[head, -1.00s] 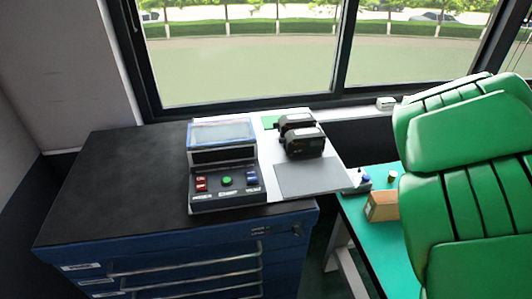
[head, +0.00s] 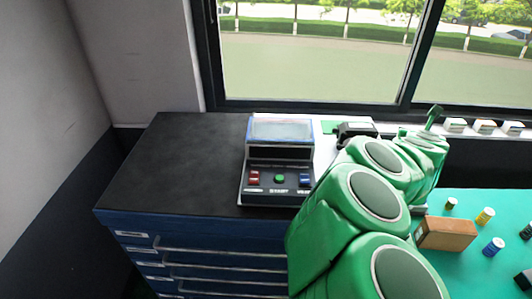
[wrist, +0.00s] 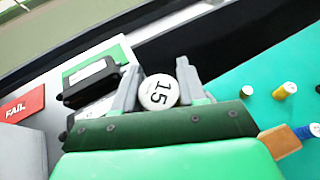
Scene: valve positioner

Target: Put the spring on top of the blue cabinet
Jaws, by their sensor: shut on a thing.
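The blue cabinet (head: 185,165) stands left of centre in the head view, with a flat black top and several drawers with long handles. My gripper (wrist: 157,75) is shut on a small round thing (wrist: 158,92) with a white end marked "15" in the wrist view. It may be the spring, but no coils show. In the head view my green arm reaches in from the bottom, right of the cabinet. Its far end (head: 432,118) is up near the window sill, so the held thing is raised and away from the cabinet top's bare left part.
A control box (head: 278,165) with red, green and blue buttons stands on the cabinet top's right. A black device (head: 355,131) is behind my arm. A teal table (head: 470,262) at right holds a brown box (head: 446,233) and several small cylinders. The cabinet top's left is clear.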

